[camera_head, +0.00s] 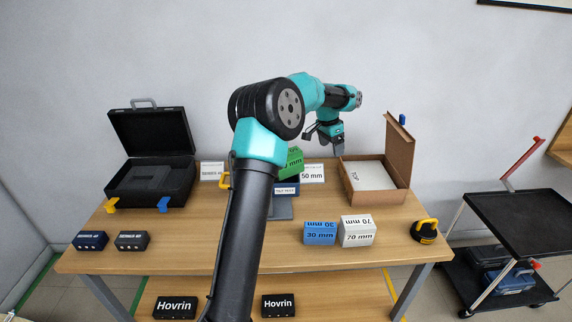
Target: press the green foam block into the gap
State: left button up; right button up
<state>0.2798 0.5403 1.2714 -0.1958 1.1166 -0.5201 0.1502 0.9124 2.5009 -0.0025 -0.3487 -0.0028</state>
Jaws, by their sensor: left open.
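The green foam block (293,161), with a partly visible "mm" label, stands near the middle back of the table, partly hidden behind my left arm. Just below it is a dark blue labelled part (286,189) with a grey plate (279,208) in front. The arm hides the left of this area, and I cannot make out the gap or whether the block is in it. My left gripper (328,147) is open and empty, up and right of the green block, apart from it in the picture. My right gripper is not in view.
A blue 30 mm block (320,236) and a white 70 mm block (357,236) sit front right. An open cardboard box (376,197) stands at right, an open black case (150,178) at left. A yellow-and-black tool (425,232) is near the right edge.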

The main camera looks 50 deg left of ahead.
pick_arm(q)
jog(key=s+a+r+g, duration=0.2)
jog(key=s+a+r, duration=0.7)
jog(key=a+r, duration=0.2)
jog(key=shift+s+a+y, duration=0.3)
jog(key=shift+s+a, duration=0.05)
jog(key=shift+a, duration=0.1)
jog(key=shift+f, duration=0.15)
send_over(295, 164)
jog(key=a, duration=0.3)
jog(key=f, duration=1.2)
jog(key=shift+s, duration=0.2)
jog(key=shift+f, duration=0.1)
jog(key=shift+s+f, duration=0.15)
jog(key=shift+f, duration=1.15)
jog(key=shift+s+f, duration=0.1)
jog(key=shift+f, duration=1.15)
